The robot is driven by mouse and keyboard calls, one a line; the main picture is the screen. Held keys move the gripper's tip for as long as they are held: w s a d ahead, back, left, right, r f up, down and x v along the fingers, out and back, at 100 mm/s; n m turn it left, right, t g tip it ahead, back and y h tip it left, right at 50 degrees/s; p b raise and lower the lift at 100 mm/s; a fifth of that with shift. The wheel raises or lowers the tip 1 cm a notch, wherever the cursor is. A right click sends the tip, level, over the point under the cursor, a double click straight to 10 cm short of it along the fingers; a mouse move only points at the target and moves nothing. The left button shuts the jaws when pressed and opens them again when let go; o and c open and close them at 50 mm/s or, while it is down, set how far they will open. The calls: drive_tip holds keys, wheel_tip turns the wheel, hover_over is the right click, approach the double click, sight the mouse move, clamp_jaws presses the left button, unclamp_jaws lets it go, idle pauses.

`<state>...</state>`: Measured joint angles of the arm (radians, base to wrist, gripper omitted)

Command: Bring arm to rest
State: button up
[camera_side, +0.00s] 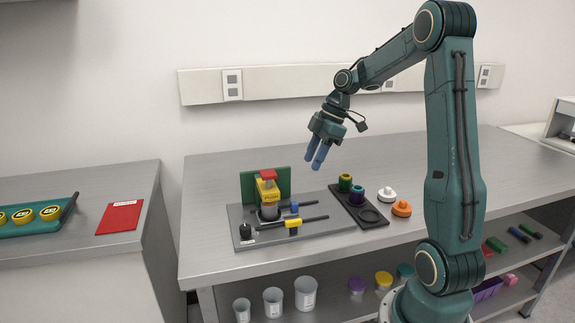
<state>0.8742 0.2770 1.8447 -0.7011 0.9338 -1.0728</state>
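My arm stands at the right of the side view, bent over the grey bench (230,181). My gripper (313,164) hangs in the air above the bench, behind and above the grey base plate (300,240). Its two blue fingers point down, with a narrow gap between them and nothing held. It looks open. The interferometer on the plate has a yellow block marked PUSH (267,189) with a red top, a green back panel (251,187), and black rods with a blue collar (294,207) and a yellow collar (293,223).
A black holder (373,216) carries green and purple ring parts. A white part (387,195) and an orange part (401,208) lie beside it. A left counter holds a red card (120,217) and a teal tray (30,230). Cups (305,294) stand on the shelf below.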

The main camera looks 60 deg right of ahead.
drive_tip(key=shift+a, duration=0.1)
drive_tip(key=s+a+r+m+h, duration=0.1)
drive_tip(key=s+a+r+m, duration=0.15)
drive_tip(key=a, duration=0.45)
drive_tip(key=s+a+r+m+t+h, duration=0.1)
drive_tip(key=s+a+r+m, duration=0.1)
drive_tip(key=s+a, duration=0.3)
drive_tip(key=s+a+r+m+h, duration=0.1)
drive_tip(key=s+a+r+m, duration=0.1)
drive_tip(key=a, duration=0.6)
drive_tip(key=s+a+m+t, duration=0.1)
drive_tip(key=s+a+m, duration=0.1)
drive_tip(key=s, duration=0.4)
drive_tip(key=shift+s+a+f, duration=0.2)
drive_tip(key=shift+s+f, duration=0.15)
drive_tip(key=shift+f, duration=0.1)
drive_tip(key=shift+m, duration=0.25)
